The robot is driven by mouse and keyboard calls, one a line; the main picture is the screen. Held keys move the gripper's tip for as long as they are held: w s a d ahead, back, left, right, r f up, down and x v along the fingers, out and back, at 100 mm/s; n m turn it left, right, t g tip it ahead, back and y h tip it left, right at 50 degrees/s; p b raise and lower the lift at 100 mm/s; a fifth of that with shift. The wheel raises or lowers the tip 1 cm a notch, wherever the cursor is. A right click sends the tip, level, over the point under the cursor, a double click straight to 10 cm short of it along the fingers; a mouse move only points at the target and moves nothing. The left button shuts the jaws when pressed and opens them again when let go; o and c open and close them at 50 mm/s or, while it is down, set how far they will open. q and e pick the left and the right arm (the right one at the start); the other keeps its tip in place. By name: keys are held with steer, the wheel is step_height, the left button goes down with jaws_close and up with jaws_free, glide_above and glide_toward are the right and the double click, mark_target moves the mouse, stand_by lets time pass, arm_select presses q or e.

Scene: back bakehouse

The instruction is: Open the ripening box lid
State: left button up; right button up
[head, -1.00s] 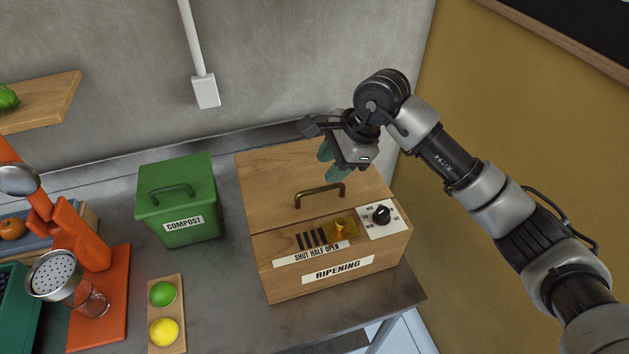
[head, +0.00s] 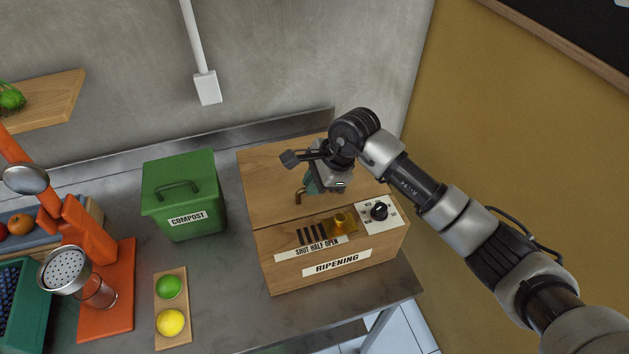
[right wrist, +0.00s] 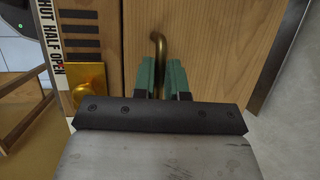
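The wooden ripening box (head: 390,236) stands on the steel counter, and its plain wooden lid (head: 262,180) lies flat and shut. My right gripper (head: 309,187) is over the lid at its brass handle (head: 298,198), which it mostly hides in the head view. In the right wrist view the green fingers (right wrist: 162,78) are close together on both sides of the brass handle bar (right wrist: 158,45), with almost no gap, so the gripper looks shut on it. My left gripper is in neither view.
A green compost bin (head: 182,197) stands left of the box. A wooden tray (head: 172,302) holds a lime and a lemon, beside an orange juice press (head: 118,290). The front panel has a brass knob (head: 340,222) and a black dial (head: 379,211). The wall (head: 270,60) rises behind.

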jaws_close()
steer(key=shift+r, duration=0.1)
